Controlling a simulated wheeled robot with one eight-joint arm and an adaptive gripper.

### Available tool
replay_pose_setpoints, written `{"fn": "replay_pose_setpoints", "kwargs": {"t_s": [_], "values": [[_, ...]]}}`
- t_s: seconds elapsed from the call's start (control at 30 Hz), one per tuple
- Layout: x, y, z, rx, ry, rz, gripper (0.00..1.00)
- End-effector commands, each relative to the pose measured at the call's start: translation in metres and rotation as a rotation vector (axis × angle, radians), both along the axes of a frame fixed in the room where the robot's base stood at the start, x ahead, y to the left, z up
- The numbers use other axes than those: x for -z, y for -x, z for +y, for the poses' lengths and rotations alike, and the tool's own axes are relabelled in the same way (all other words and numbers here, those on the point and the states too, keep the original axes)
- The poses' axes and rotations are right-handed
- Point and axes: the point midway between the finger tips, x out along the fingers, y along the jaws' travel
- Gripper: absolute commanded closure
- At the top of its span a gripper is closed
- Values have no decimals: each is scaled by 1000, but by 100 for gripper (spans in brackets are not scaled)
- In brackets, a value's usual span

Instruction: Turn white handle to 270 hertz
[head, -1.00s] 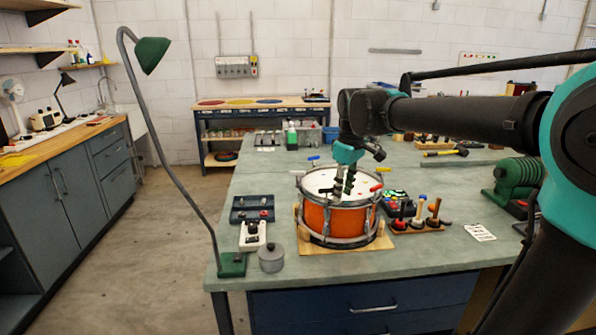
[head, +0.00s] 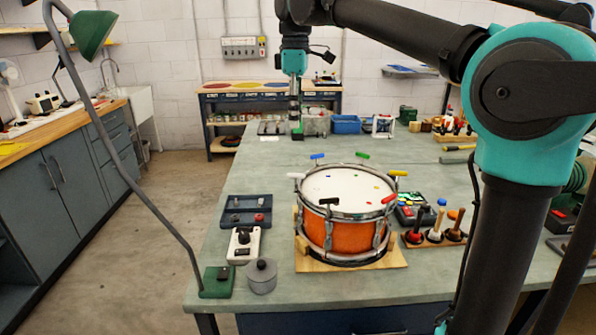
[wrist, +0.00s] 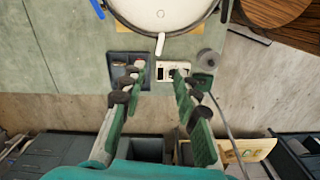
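The orange drum (head: 352,237) stands on a wooden board on the bench, with coloured handles around its rim. The white handle (head: 297,175) sticks out at the rim's left side. In the wrist view the white handle (wrist: 160,44) shows at the drum's edge, ahead of the fingertips. My gripper (head: 296,132) hangs pointing down, raised and left of the drum in the head view, touching nothing visible. In the wrist view my gripper (wrist: 156,76) has its green fingers spread, with nothing between them. No hertz reading is legible.
A white box with a dark knob (head: 244,244), a dark tray (head: 246,210) and a grey canister (head: 262,276) stand left of the drum. A green lamp (head: 92,34) rises at the bench's left edge. Mallets (head: 437,226) stand to the right.

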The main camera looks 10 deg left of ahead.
Motion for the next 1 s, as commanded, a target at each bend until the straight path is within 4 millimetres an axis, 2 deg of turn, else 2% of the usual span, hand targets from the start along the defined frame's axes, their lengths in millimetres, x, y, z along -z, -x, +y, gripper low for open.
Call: {"fn": "replay_pose_setpoints", "kwargs": {"t_s": [0.17, 0.8, 1.0], "values": [[18, 0, 0, -1, 0, 0, 69], [141, 0, 0, 1, 0, 0, 69], [165, 0, 0, 1, 0, 0, 69]]}}
